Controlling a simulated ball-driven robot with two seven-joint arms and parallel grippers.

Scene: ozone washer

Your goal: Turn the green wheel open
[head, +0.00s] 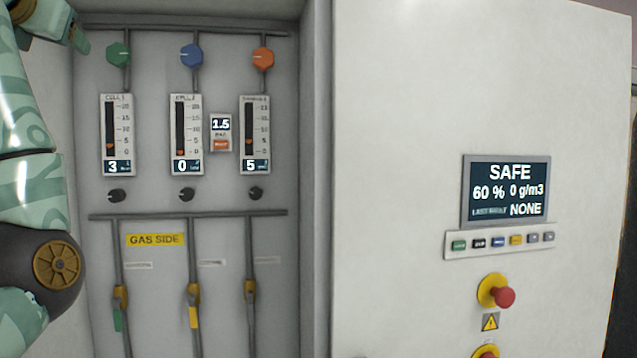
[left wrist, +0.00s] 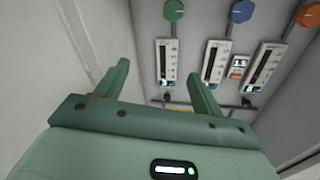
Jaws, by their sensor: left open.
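The green wheel (head: 119,54) is a faceted knob on the pipe at the top left of the recessed panel. It also shows in the left wrist view (left wrist: 173,10), ahead of the fingers. My left gripper (left wrist: 160,80) is open and empty, its two fingers pointing toward the panel. In the head view the tip of my left gripper (head: 78,38) shows at the upper left, to the left of the green wheel and apart from it. Most of that gripper is cut off or hidden there. My right gripper is in neither view.
A blue wheel (head: 191,56) and an orange wheel (head: 263,58) stand to the right of the green one. Gauges (head: 117,134) hang below them. The recess has a side wall at left (left wrist: 80,50). A white cabinet door (head: 400,130) with a SAFE display (head: 507,190) fills the right.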

